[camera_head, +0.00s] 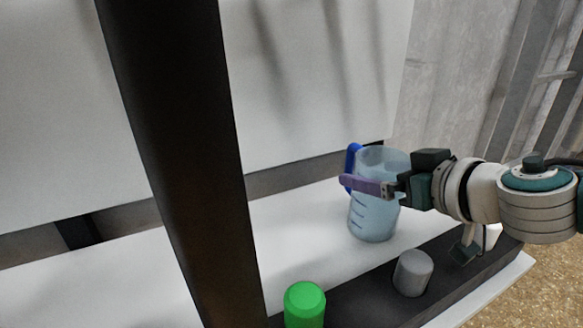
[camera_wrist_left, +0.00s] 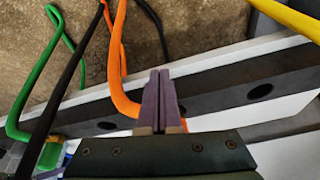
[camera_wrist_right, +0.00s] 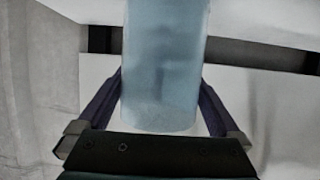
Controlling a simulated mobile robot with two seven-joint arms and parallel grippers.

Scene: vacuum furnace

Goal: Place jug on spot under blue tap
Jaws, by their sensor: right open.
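The translucent pale-blue jug (camera_head: 372,220) with a dark-blue handle (camera_head: 352,163) stands upright on the white surface in the head view. My right gripper (camera_head: 365,186) reaches in from the right at its upper part, with one purple finger across the near side. In the right wrist view the jug (camera_wrist_right: 160,75) is between the spread fingers of my right gripper (camera_wrist_right: 161,100), which is open. My left gripper (camera_wrist_left: 160,85) shows only in the left wrist view, with its fingers together and nothing visible between them. I cannot identify the blue tap or the spot under it.
A dark post (camera_head: 185,150) stands left of the jug. A green cap (camera_head: 305,303) and a grey cylinder (camera_head: 412,272) stand along the dark front rail. Near my left gripper are an orange hose (camera_wrist_left: 116,60), a green hose (camera_wrist_left: 50,70), black cables and a yellow pipe (camera_wrist_left: 290,18).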

